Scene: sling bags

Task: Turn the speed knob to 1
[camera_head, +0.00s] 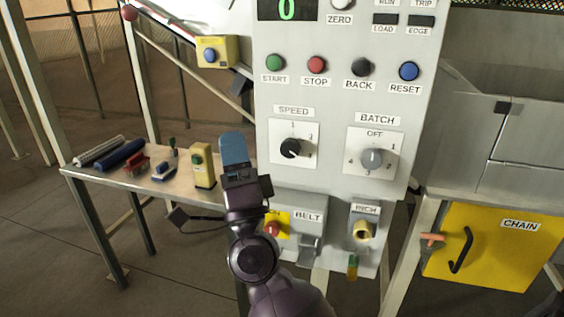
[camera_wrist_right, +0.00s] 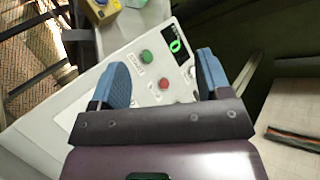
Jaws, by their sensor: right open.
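The black SPEED knob (camera_head: 290,148) sits on a white square plate on the grey control panel (camera_head: 335,95) in the head view. Marks around it include 1 at the top and 2 at the upper right. Its pointer direction is too small to tell for certain. My right gripper (camera_head: 234,150) is left of the knob and apart from it, pointing up. In the right wrist view my right gripper (camera_wrist_right: 163,82) is open, with its two blue fingers apart and nothing between them. The SPEED knob is not visible there. My left gripper is not in view.
A grey BATCH knob (camera_head: 371,158) is right of the SPEED knob. A row of buttons, with the green START button (camera_head: 275,63) at its left, is above. A side table (camera_head: 120,178) with tools and a yellow box (camera_head: 203,165) stands left. A yellow CHAIN door (camera_head: 495,250) is at right.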

